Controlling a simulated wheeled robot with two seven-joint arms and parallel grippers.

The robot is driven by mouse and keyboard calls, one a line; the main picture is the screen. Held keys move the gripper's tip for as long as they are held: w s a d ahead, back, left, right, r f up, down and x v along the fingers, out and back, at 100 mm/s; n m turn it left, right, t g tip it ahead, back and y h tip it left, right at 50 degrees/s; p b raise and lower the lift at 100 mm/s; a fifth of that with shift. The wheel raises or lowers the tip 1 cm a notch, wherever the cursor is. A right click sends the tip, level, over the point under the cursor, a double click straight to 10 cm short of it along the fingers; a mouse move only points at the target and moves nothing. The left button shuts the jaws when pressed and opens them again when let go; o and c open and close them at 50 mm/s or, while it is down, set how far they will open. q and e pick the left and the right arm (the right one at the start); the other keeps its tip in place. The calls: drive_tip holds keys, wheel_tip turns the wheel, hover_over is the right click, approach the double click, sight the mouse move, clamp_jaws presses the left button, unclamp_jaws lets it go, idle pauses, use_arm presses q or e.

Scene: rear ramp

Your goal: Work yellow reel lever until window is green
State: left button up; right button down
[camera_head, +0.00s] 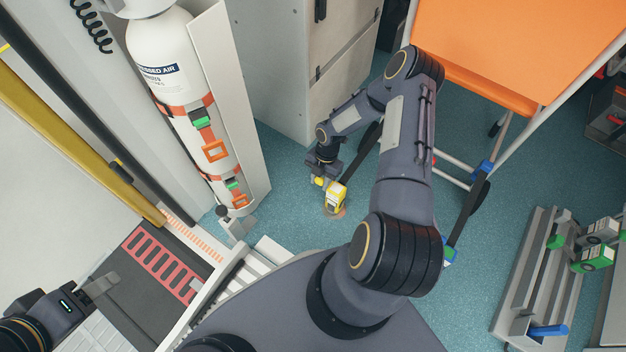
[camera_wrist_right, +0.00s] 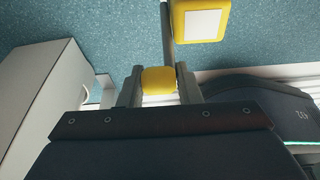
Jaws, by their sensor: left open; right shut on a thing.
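The yellow reel (camera_head: 335,198) sits low on the blue floor in the head view, with a dark strap (camera_head: 357,158) running up from it. In the right wrist view the yellow reel (camera_wrist_right: 203,20) shows at the top with a pale white panel on its face; I see no green there. My right gripper (camera_head: 320,179) is beside the reel, shut on its yellow lever (camera_wrist_right: 158,80), which sits between both fingers in the wrist view. My left gripper (camera_head: 104,284) is open and empty at the lower left, far from the reel.
A white air cylinder (camera_head: 165,60) with orange straps stands at left. A grey cabinet (camera_head: 285,70) is behind the reel. An orange-topped frame (camera_head: 510,50) with pale legs stands at right.

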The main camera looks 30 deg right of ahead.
drive_tip(key=shift+w+d+r+b, duration=0.1)
drive_tip(key=shift+w+d+b, duration=0.3)
drive_tip(key=shift+d, duration=0.4)
drive_tip(key=shift+w+d+r+b, duration=0.1)
drive_tip(key=shift+w+d+b, duration=0.2)
drive_tip(key=shift+d, duration=0.45)
drive_tip(key=c, duration=1.1)
unclamp_jaws()
drive_tip(key=shift+a, duration=0.1)
drive_tip(key=shift+o, duration=0.2)
drive_tip(key=shift+s, duration=0.1)
drive_tip(key=s+p+v, duration=0.1)
drive_tip(key=p+v, duration=0.2)
drive_tip(key=v, duration=0.4)
drive_tip(key=shift+w+r, duration=0.45)
drive_tip(key=shift+w, duration=0.1)
